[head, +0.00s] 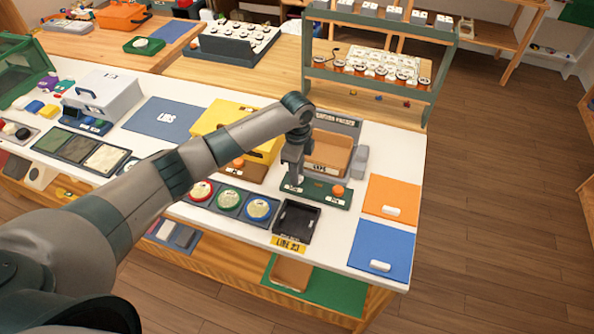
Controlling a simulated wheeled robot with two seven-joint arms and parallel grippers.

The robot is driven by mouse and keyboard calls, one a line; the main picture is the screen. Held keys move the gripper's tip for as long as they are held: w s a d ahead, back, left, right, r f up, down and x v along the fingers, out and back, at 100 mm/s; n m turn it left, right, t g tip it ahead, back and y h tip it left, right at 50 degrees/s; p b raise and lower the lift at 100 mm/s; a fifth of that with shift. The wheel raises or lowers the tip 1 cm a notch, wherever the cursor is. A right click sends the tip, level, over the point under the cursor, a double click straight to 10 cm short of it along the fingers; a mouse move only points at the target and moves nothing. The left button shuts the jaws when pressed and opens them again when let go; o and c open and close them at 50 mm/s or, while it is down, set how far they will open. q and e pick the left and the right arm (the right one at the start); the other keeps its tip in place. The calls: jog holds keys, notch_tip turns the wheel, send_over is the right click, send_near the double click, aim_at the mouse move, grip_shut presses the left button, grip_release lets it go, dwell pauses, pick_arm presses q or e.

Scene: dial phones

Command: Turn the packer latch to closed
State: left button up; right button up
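A dark green plate (318,193) with small white labels and an orange knob (338,190) at its right lies near the front of the white worktop. It looks like the packer latch, but the labels are too small to read surely. My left arm reaches across from the left. My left gripper (293,183) points down at the left part of the plate, left of the orange knob. Its fingertips are small and dark, so I cannot tell whether they touch anything or are open. The gripper hides part of the plate. My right gripper is out of view.
A brown tray (328,150) stands just behind the plate, with a yellow box (238,118) to its left. A black open tray (297,217) lies in front. Orange (393,190) and blue (381,238) mats lie right. A bottle rack (375,75) stands behind.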

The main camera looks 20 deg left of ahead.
pick_arm(q)
grip_shut()
jog(key=shift+m, duration=1.3)
jog(key=m, duration=0.4)
jog(key=shift+m, duration=0.3)
jog(key=m+b, duration=0.2)
jog(key=m, duration=0.3)
jog(key=m+b, duration=0.1)
jog(key=m, duration=0.4)
jog(key=shift+m, duration=0.4)
